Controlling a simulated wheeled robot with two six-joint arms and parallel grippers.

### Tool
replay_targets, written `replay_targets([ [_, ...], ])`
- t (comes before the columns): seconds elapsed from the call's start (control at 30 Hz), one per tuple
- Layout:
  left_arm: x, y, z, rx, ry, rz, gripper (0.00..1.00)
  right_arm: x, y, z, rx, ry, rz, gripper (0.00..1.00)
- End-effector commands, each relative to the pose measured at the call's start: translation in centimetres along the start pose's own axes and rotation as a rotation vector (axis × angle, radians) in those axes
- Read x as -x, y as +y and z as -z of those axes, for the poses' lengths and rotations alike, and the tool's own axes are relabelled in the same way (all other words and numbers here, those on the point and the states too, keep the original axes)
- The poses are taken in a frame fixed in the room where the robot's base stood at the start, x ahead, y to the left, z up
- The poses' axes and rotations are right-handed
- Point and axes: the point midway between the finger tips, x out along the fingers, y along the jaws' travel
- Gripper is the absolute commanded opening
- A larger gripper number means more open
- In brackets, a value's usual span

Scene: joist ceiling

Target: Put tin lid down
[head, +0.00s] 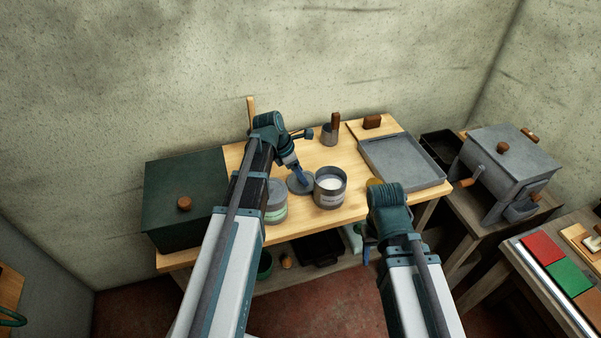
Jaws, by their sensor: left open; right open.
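The tin lid (295,188) is a flat grey disc lying on the wooden table (262,240), between a tin with a pale green label (275,212) and an open grey tin (330,197) with white contents. My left gripper (302,178) points down at the lid, its blue fingertips at or just above it; I cannot tell whether they touch. It is open. My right gripper (368,250) is open and empty in front of the table's front edge, partly hidden by its own wrist.
A dark green box (183,187) stands at the left of the table. A grey tray (403,164) lies at the right, and a small cup (330,138) with a brown-handled tool stands at the back. A grey metal box (508,160) stands on a side table further right.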

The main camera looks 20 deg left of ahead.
Motion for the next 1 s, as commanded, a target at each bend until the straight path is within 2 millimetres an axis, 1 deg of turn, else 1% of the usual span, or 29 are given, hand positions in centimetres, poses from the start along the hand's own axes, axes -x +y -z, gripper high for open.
replay_targets([
  [0.03,0.8,0.0,-0.1,0.001,0.0,0.0,0.67,0.7,0.1,0.0,0.0,0.0,0.0,0.5],
  [0.17,2.3,0.0,-0.2,0.001,0.0,0.0,0.67,2.2,0.2,-0.1,0.0,0.0,0.0,0.5],
  [0.27,3.8,0.0,-0.2,0.001,0.0,0.0,0.67,3.6,0.3,-0.2,0.0,0.0,0.0,0.5],
  [0.6,9.4,0.0,-0.3,0.001,0.0,0.0,0.67,8.8,0.8,-0.5,0.0,0.0,0.0,0.5],
  [0.7,10.8,0.0,-0.2,0.002,0.0,0.0,0.67,10.0,0.9,-0.6,0.0,0.0,0.0,0.5],
  [0.83,11.7,0.0,-0.1,0.001,0.0,0.0,0.67,10.8,1.0,-0.6,0.001,0.0,0.0,0.5],
  [1.0,11.8,-0.1,0.0,-0.004,0.001,0.001,0.67,10.8,1.0,-0.6,0.001,0.0,0.0,0.5],
])
